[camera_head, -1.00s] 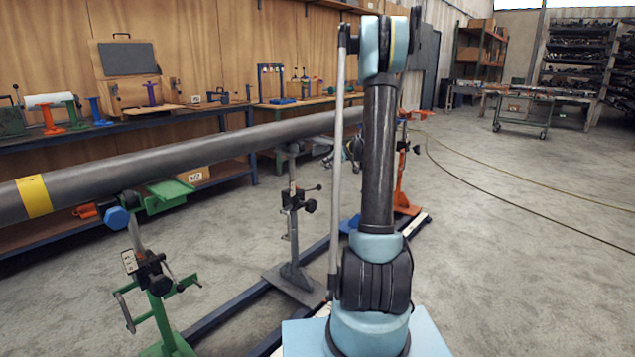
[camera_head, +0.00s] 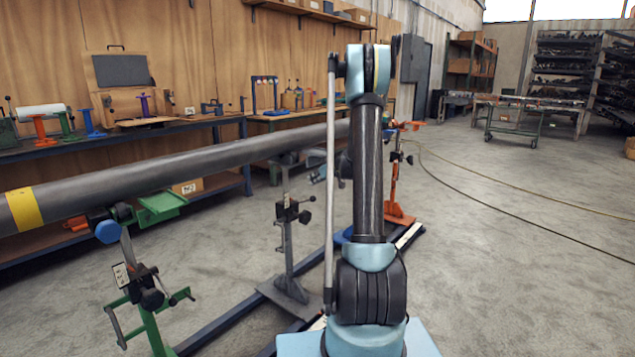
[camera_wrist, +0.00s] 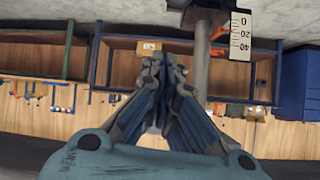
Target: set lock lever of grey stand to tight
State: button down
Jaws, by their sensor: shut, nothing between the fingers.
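The grey stand (camera_head: 287,240) stands under the long pipe in the head view, left of my arm. A black clamp block with a dark knob and a short handle (camera_head: 307,200) sits on its post. Which way the lock lever is set cannot be told at this size. In the wrist view my gripper (camera_wrist: 160,65) is shut and empty. A grey post (camera_wrist: 202,65) rises just beside its fingertips, with a scale plate (camera_wrist: 241,35) and a dark clamp part (camera_wrist: 203,12) near it. No contact shows.
The grey pipe (camera_head: 180,166) with a yellow band runs across the left. A green stand (camera_head: 145,305) is nearer and an orange stand (camera_head: 396,190) is farther. Dark floor rails (camera_head: 225,325) link them. A workbench (camera_head: 165,130) lines the wall.

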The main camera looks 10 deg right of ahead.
jog(key=shift+w+a+f, duration=0.1)
jog(key=shift+a+f, duration=0.15)
jog(key=shift+f, duration=1.05)
jog(key=shift+w+a+f, duration=0.1)
jog(key=shift+a+f, duration=0.1)
jog(key=shift+f, duration=1.05)
jog(key=shift+d, duration=0.15)
